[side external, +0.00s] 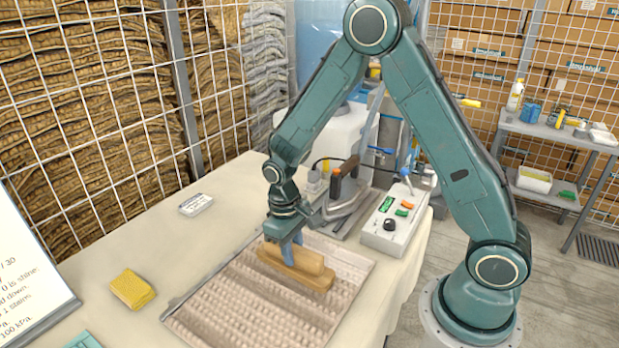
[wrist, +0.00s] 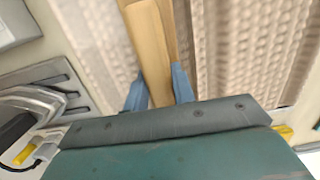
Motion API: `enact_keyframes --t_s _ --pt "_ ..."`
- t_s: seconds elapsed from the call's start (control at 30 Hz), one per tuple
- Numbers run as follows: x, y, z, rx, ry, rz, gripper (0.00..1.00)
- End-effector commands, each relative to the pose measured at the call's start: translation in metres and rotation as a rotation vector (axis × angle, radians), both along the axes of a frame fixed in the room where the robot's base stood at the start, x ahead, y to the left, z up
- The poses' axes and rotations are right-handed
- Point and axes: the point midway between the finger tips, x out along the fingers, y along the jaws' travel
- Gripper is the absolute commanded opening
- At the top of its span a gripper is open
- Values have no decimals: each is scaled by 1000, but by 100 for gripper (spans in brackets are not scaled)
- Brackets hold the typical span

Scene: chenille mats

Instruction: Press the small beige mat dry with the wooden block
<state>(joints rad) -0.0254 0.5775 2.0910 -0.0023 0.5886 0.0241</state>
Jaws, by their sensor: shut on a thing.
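The small beige mat (side external: 248,314) lies flat on the table, with rows of nubby chenille texture. It also fills much of the wrist view (wrist: 235,45). The wooden block (side external: 311,281) is over the upper part of the mat, lying lengthwise; I cannot tell whether its underside touches the mat. My gripper (side external: 291,250) is shut on the block from above, with its blue fingers on either side. In the wrist view the block (wrist: 149,48) runs away between the two fingertips (wrist: 158,88). The mat under the block is hidden.
A yellow sponge (side external: 132,289) lies left of the mat, and a small white labelled box (side external: 196,205) sits behind it. A control box (side external: 395,220) with a black knob and a metal clamp-like device (side external: 345,200) stand behind the mat. The table's left side has free room.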

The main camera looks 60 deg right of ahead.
Motion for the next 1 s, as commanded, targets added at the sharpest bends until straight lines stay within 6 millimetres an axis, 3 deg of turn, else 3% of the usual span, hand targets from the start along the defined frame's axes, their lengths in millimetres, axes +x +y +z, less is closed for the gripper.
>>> enact_keyframes --t_s 0.57,1.0 --pt "-2 0 -2 0 6 0 0" --pt "0 0 26 0 0 0 0"
